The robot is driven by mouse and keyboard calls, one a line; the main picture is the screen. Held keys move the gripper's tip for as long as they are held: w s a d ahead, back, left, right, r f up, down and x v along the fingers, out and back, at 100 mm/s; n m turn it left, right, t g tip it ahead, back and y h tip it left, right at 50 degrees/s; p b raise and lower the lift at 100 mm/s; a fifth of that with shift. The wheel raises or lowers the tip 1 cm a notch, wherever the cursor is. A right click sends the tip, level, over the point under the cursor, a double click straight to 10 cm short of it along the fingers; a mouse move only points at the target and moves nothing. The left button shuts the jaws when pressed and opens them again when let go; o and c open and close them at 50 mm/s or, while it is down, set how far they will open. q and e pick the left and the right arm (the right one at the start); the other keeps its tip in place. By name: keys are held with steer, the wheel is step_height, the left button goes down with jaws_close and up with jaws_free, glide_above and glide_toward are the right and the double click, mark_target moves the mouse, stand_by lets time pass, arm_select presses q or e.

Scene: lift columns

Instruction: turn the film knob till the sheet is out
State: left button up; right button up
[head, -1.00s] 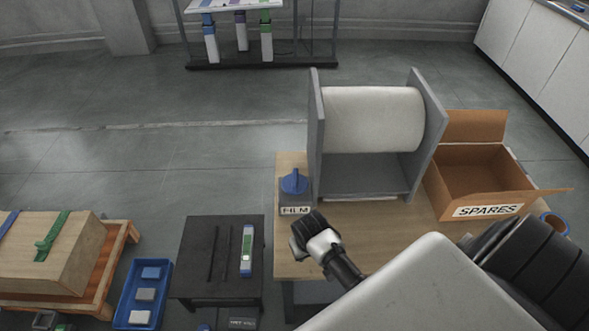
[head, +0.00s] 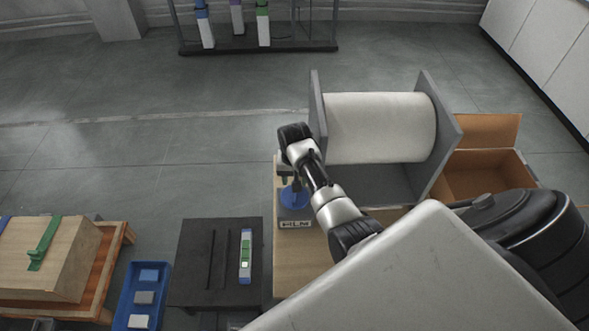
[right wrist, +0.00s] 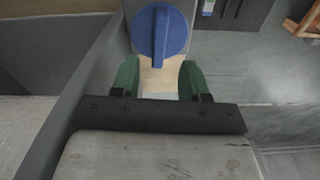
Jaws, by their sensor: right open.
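The film knob (head: 293,197) is a blue disc with a raised grip bar, on the FILM box (head: 296,223) at the table's left edge. In the right wrist view the knob (right wrist: 161,32) lies just beyond the fingertips, its bar pointing between them. My right gripper (right wrist: 160,78) is open and empty, its green fingers short of the knob. In the head view my right wrist hangs above the knob and partly hides it. The white film roll (head: 381,127) sits between grey side plates. I see no sheet hanging out. My left gripper is not in view.
A grey side plate (head: 318,110) stands close to my right arm. The open cardboard box (head: 487,174) is right of the roll. A low black table (head: 213,282) and blue tray (head: 142,292) are at left.

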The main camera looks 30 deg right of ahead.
mark_target(295, 196)
step_height(295, 196, down, 7)
steer(key=shift+f+b, duration=0.15)
steer(key=shift+b, duration=0.25)
steer(key=shift+f, duration=0.35)
steer(key=shift+c, duration=0.2)
jaws_close()
